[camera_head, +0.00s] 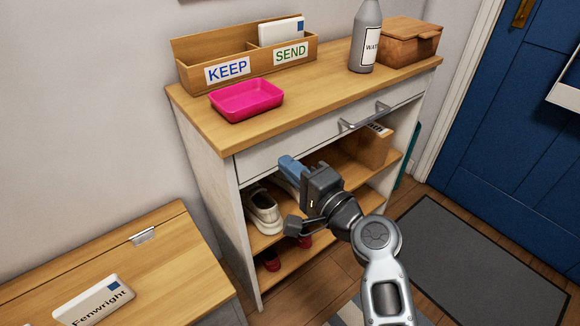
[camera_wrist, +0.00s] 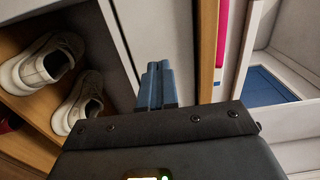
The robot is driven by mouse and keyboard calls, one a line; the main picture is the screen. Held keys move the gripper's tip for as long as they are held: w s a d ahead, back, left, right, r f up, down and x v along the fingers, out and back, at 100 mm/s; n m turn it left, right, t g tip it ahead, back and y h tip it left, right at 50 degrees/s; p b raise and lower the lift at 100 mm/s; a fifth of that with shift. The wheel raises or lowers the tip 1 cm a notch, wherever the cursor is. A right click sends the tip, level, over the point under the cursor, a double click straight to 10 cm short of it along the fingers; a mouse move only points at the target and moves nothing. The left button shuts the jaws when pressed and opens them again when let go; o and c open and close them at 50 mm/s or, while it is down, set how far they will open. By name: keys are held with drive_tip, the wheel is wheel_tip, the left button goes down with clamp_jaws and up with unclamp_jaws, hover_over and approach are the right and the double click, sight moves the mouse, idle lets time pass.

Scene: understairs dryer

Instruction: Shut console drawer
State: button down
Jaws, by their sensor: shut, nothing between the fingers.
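The console (camera_head: 203,175) is a white cabinet with a wooden top. Its drawer (camera_head: 300,146) has a wide white front with a metal bar handle (camera_head: 365,117) toward the right. The front looks about level with the cabinet face, with no open gap visible above it. My gripper (camera_head: 286,163) is shut and empty, its blue fingers together at the lower left part of the drawer front. In the wrist view the fingers (camera_wrist: 155,80) point at the white drawer front (camera_wrist: 168,35). I cannot tell whether they touch it.
Shoes (camera_head: 262,212) and a box (camera_head: 370,147) stand on the open shelves below. A pink tray (camera_head: 246,99), a letter sorter (camera_head: 245,62), a bottle (camera_head: 366,38) and a wooden box (camera_head: 408,42) stand on top. A lower wooden surface (camera_head: 110,262) is at left.

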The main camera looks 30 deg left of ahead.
drive_tip(key=p+v, duration=0.1)
drive_tip(key=v, duration=1)
drive_tip(key=shift+d, duration=0.3)
drive_tip(key=s+d+f+m+t+h, duration=0.1)
drive_tip(key=s+d+f+t+h, duration=0.1)
drive_tip(key=s+d+f+h, duration=0.45)
drive_tip(key=s+d+f+t+h, duration=0.1)
drive_tip(key=s+d+f+t, duration=0.2)
drive_tip(key=d, duration=0.6)
drive_tip(key=s+d+f+m+t+h, duration=0.1)
drive_tip(key=s+d+f+h, duration=0.25)
drive_tip(key=s+d, duration=0.35)
drive_tip(key=s+d+r+n+t+h, duration=0.1)
drive_tip(key=s+d+r+n+h, duration=0.2)
drive_tip(key=s+d+r, duration=0.5)
drive_tip(key=s+d+r+n+t+h, duration=0.25)
drive_tip(key=s+d+r, duration=0.25)
drive_tip(key=s, duration=0.5)
wheel_tip(320, 180, up, 15)
drive_tip(key=p, duration=1.4)
drive_tip(key=shift+s+g, duration=0.15)
drive_tip(key=shift+g, duration=0.3)
drive_tip(key=shift+f+n+h, duration=0.1)
drive_tip(key=shift+n+h, duration=0.15)
